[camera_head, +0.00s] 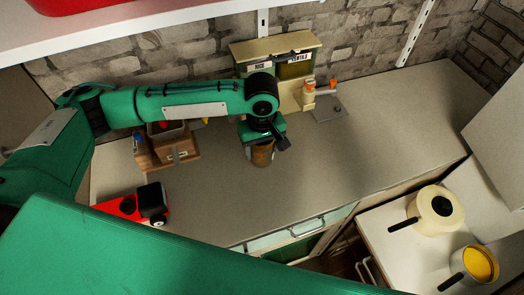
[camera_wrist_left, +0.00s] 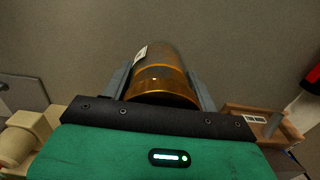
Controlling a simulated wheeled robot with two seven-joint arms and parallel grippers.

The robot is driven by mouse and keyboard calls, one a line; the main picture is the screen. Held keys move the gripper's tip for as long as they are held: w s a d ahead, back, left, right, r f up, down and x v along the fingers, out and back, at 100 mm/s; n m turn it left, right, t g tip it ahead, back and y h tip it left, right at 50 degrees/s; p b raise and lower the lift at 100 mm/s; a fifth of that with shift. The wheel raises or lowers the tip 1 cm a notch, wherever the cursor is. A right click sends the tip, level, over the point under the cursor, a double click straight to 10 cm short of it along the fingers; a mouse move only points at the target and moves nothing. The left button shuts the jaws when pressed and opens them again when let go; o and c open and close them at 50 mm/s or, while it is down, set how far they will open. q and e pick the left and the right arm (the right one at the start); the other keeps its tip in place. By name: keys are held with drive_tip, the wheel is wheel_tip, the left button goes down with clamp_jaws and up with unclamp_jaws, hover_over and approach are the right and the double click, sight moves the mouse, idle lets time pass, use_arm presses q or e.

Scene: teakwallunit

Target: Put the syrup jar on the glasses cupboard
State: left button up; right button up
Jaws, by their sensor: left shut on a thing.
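The syrup jar (camera_head: 262,154) is amber-brown and hangs below my left gripper (camera_head: 261,143) over the counter's left-middle part in the head view. In the left wrist view the jar (camera_wrist_left: 158,82) lies between both fingers (camera_wrist_left: 160,90), and a pale label shows on its side. My left gripper is shut on it. I cannot tell whether the jar's bottom touches the counter. My right gripper is not in view. No glasses cupboard can be made out for certain.
Pots (camera_head: 435,210) sit lower right. A shelf (camera_head: 130,30) overhangs upper left. The counter's right part is clear.

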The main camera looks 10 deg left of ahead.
use_arm(q)
wheel_tip(320, 180, down, 2)
drive_tip(key=shift+f+p, duration=0.15)
drive_tip(key=shift+p, duration=0.2)
drive_tip(key=shift+f, duration=0.55)
drive_tip(key=o, duration=1.1)
drive_tip(key=shift+o, duration=0.9)
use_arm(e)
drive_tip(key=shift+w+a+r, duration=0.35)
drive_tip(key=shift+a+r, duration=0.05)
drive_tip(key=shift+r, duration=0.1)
